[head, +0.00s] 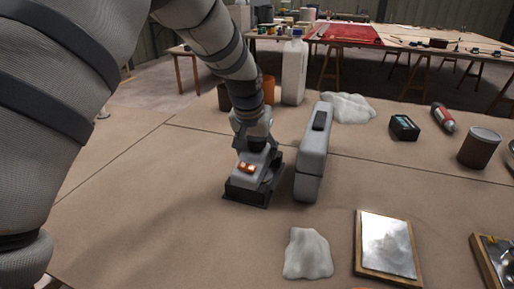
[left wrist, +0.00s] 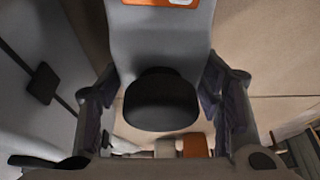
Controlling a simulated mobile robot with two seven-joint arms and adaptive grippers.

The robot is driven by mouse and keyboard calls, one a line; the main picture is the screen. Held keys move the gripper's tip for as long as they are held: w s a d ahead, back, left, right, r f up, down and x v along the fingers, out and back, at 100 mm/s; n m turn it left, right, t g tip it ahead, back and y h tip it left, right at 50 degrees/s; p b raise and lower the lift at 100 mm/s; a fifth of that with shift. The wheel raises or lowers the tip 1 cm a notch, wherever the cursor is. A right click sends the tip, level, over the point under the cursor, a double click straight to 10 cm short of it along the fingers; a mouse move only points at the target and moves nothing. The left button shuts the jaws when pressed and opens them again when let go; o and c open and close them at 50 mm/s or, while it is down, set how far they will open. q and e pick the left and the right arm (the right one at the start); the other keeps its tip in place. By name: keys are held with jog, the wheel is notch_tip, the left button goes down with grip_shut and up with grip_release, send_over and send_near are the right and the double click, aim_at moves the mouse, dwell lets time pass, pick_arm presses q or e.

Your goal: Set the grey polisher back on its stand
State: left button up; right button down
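The grey polisher (head: 252,165), with orange patches on its near face, is upright at the black stand (head: 247,196) on the bench. It appears to rest in the stand, but its underside is hidden. My left gripper (head: 252,133) is over its upper rear part, fingers mostly hidden in the head view. In the left wrist view the polisher's grey body (left wrist: 160,45), with a black rounded part, lies between the left gripper's fingers (left wrist: 162,80). The fingertips meet the body's edges on both sides. My right gripper is not in view.
A white bottle (head: 293,72) and an orange cup (head: 268,90) stand behind. A white rag (head: 307,255) and a framed metal plate (head: 388,245) lie in front. The bench at front left is clear.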

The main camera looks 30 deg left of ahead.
aim_at(255, 139)
pick_arm(q)
jog(key=shift+s, duration=0.15)
jog(key=p+v, duration=0.1)
jog(key=v, duration=0.2)
jog(key=shift+r, duration=0.3)
jog(key=shift+v, duration=3.65)
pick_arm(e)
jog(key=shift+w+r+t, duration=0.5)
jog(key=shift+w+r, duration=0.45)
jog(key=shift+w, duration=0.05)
pick_arm(q)
jog(key=shift+s, duration=0.1)
